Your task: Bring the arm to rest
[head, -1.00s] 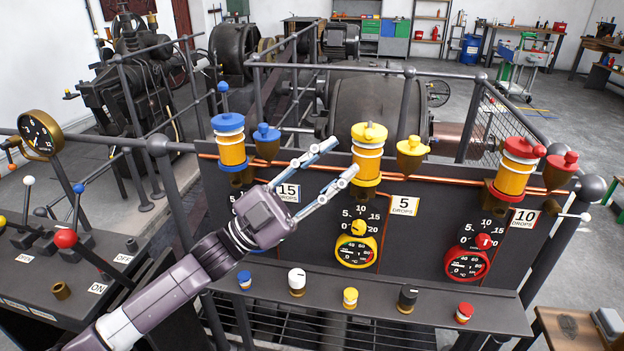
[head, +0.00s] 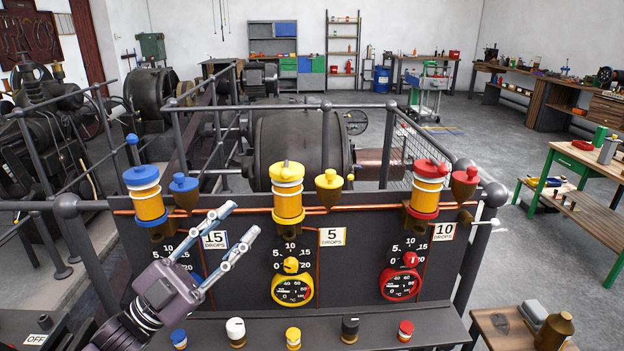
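My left gripper (head: 236,234) is at the lower left of the head view, in front of the black oiler panel (head: 345,262). Its two fingers are spread apart with nothing between them. The fingers point up and right, near the "15 drops" label (head: 214,240), and the gripper body hides much of the blue gauge behind it. My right gripper is not in view.
Blue (head: 143,196), yellow (head: 287,190) and red (head: 427,188) oilers stand along the panel's top. Several knobs, one of them white (head: 236,329), line the ledge below. A small wooden table (head: 500,322) stands at the lower right. Open floor lies beyond the railing.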

